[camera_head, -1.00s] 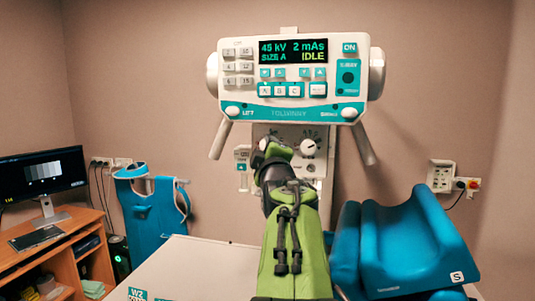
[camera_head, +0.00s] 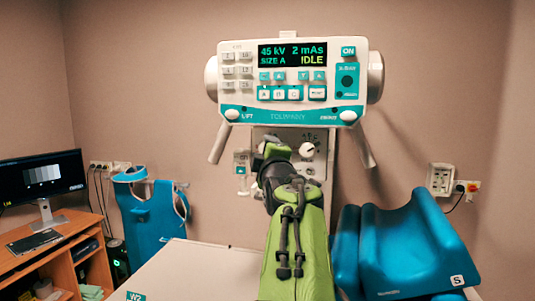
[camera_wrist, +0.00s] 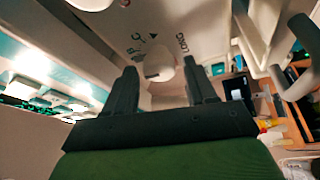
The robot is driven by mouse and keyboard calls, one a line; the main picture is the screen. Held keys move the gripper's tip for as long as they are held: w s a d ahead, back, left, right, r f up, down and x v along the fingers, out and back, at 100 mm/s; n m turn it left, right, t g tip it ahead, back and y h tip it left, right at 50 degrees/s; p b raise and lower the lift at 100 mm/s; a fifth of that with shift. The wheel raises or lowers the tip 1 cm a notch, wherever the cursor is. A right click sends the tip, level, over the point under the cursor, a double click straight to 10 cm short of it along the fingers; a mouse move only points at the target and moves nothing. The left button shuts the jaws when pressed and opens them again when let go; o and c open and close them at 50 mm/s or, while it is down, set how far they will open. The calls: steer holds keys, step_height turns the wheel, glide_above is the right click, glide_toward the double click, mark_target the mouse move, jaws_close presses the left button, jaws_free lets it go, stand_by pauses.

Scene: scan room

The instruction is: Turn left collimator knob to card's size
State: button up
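The white collimator panel (camera_head: 318,136) hangs under the console. A round white knob (camera_head: 307,150) with a dark mark shows on its right side. The left knob is hidden behind my gripper (camera_head: 276,152) in the head view. In the wrist view, a white knob (camera_wrist: 158,66) lies between and just beyond the two dark fingertips of my gripper (camera_wrist: 160,72). The fingers are apart; I cannot tell whether either touches the knob. No size card can be clearly identified.
The console (camera_head: 292,85) shows 45 kV, 2 mAs, SIZE A, IDLE. Two handles slope down from its sides. A blue cushioned support (camera_head: 400,245) stands at right. A desk with a monitor (camera_head: 42,175) and a blue apron (camera_head: 152,215) are at left.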

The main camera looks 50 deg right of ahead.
steer(key=shift+o, duration=0.4)
steer(key=shift+a, duration=0.1)
steer(key=b+v, duration=0.4)
steer(key=v, duration=1.1)
steer(key=shift+s+a, duration=0.2)
steer(key=shift+s, duration=0.05)
steer(key=shift+f, duration=0.1)
